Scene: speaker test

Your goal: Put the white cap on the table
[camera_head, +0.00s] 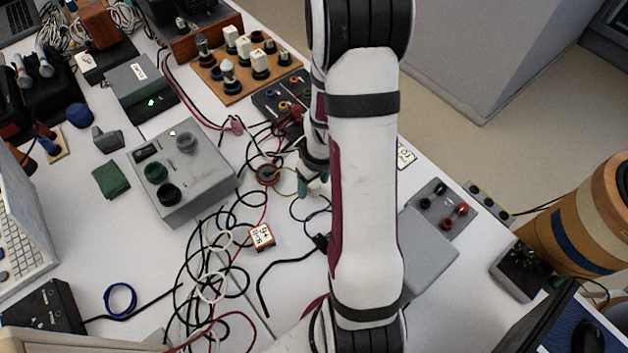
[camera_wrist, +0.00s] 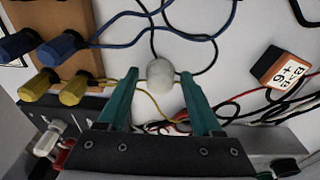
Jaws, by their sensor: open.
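A small, rounded off-white piece, which looks like the white cap (camera_wrist: 160,73), is between the tips of my two teal fingers in the wrist view. My gripper (camera_wrist: 159,76) is open around it, with a narrow gap on each side. I cannot tell whether the cap rests on the table or sits above it. In the head view my gripper (camera_head: 312,183) is partly hidden behind my arm, over the white table (camera_head: 285,285), and I cannot make out the cap there.
Black, blue and red cables lie around the gripper. An orange labelled block (camera_wrist: 283,70) is to the right in the wrist view; blue plugs (camera_wrist: 62,46) and yellow plugs (camera_wrist: 74,90) are at left. A grey box (camera_head: 180,170) stands left in the head view.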

